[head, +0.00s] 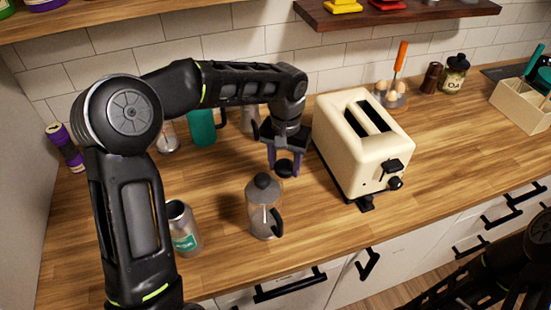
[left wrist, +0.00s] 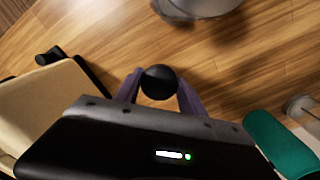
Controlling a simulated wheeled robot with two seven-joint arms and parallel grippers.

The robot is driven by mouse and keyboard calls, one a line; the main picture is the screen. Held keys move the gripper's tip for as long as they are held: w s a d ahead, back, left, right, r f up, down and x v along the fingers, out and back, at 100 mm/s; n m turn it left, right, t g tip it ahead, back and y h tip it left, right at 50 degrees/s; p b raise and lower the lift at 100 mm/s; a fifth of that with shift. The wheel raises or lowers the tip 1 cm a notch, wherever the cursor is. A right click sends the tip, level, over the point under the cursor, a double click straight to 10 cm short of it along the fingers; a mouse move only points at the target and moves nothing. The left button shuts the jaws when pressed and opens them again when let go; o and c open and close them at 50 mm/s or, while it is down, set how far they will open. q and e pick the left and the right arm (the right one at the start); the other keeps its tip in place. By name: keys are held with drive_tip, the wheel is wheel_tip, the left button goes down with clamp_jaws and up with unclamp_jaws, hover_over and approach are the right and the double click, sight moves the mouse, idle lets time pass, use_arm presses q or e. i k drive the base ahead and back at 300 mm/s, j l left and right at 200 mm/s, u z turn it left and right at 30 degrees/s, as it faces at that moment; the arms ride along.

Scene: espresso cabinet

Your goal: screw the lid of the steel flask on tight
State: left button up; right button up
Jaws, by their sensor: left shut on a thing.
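The steel flask (head: 184,230) stands upright on the counter at the front left in the head view. It is a silver cylinder with a green label, and its mouth is open and bare. My left gripper (head: 284,163) is shut on a round black lid (head: 285,170) beside the toaster, behind and to the right of the flask and well apart from it. In the left wrist view the lid (left wrist: 159,82) sits between the purple fingertips (left wrist: 158,88). The right gripper does not show; only part of my right arm is at the bottom right.
A French press (head: 264,208) stands right of the flask. The cream toaster (head: 362,140) is right of my left gripper. A teal item (head: 201,127) and a purple bottle (head: 64,147) stand behind. Bare wood (head: 225,180) lies between flask and gripper.

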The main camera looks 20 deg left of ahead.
sight(188, 241)
drive_tip(key=u, duration=0.45)
drive_tip(key=k+u, duration=0.1)
drive_tip(key=u, duration=0.85)
drive_tip(key=k+u, duration=0.15)
drive_tip(key=u, duration=0.8)
drive_tip(key=j+u, duration=0.1)
drive_tip(key=u, duration=0.4)
drive_tip(key=k+j+u, duration=0.1)
drive_tip(key=j+u, duration=0.15)
drive_tip(key=j+z, duration=0.3)
drive_tip(key=j, duration=0.2)
drive_tip(key=j+z, duration=0.3)
drive_tip(key=j, duration=0.15)
drive_tip(key=j+z, duration=0.25)
drive_tip(key=k+j+z, duration=0.25)
drive_tip(key=i+l, duration=0.1)
